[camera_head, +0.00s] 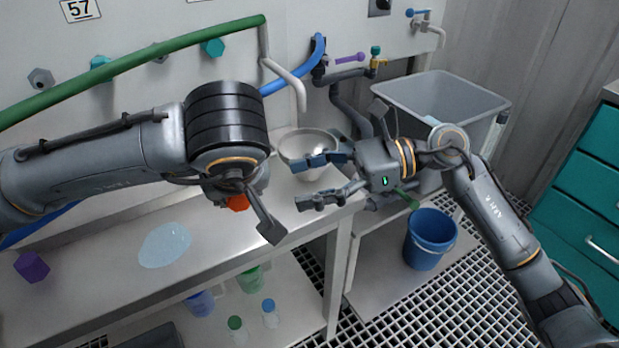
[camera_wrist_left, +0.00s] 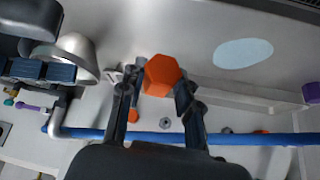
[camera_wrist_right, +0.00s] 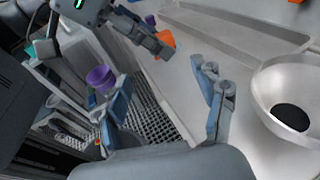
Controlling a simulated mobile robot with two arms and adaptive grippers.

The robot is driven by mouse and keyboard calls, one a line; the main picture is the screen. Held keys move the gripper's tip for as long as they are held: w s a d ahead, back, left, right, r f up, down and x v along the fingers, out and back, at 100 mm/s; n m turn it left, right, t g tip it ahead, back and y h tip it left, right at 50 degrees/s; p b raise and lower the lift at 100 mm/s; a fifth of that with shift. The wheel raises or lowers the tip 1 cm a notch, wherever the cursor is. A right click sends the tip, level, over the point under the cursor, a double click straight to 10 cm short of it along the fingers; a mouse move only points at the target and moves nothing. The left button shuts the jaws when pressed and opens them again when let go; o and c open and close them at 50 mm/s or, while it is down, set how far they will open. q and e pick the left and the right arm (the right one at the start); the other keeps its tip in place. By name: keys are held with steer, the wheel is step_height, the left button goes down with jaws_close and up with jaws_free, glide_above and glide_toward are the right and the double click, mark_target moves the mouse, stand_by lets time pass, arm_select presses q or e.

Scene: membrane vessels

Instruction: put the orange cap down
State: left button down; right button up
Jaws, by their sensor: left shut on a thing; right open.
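The orange cap (camera_head: 238,203) is a six-sided piece, mostly hidden behind my left gripper in the head view. In the left wrist view the cap (camera_wrist_left: 162,74) sits between the two fingers of my left gripper (camera_wrist_left: 158,92), which is shut on it. It is over the steel bench (camera_head: 110,262); I cannot tell whether it touches the top. The cap also shows at my left gripper in the right wrist view (camera_wrist_right: 165,43). My right gripper (camera_head: 328,177) is open and empty, in front of the metal funnel-like bowl (camera_head: 296,150).
A wet patch (camera_head: 165,244) and a purple cap (camera_head: 32,267) are on the bench. A grey basin (camera_head: 440,95) and a blue bucket (camera_head: 430,240) stand at the right. Several bottles are below the bench. Green hose (camera_head: 130,65) and blue pipe run along the wall.

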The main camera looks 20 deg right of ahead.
mark_target(234, 201)
steer(key=x, duration=1.1)
steer(key=shift+s+a, duration=0.1)
steer(key=shift+a, duration=0.3)
steer(key=shift+s, duration=0.1)
steer(key=c, duration=1.3)
arm_select(q)
steer(key=c, duration=0.9)
jaws_free()
steer(key=shift+w, duration=0.1)
arm_select(e)
steer(key=shift+o, duration=0.2)
arm_select(q)
steer(key=shift+o, duration=0.2)
steer(key=shift+r, duration=0.1)
arm_select(e)
steer(key=shift+f, duration=0.1)
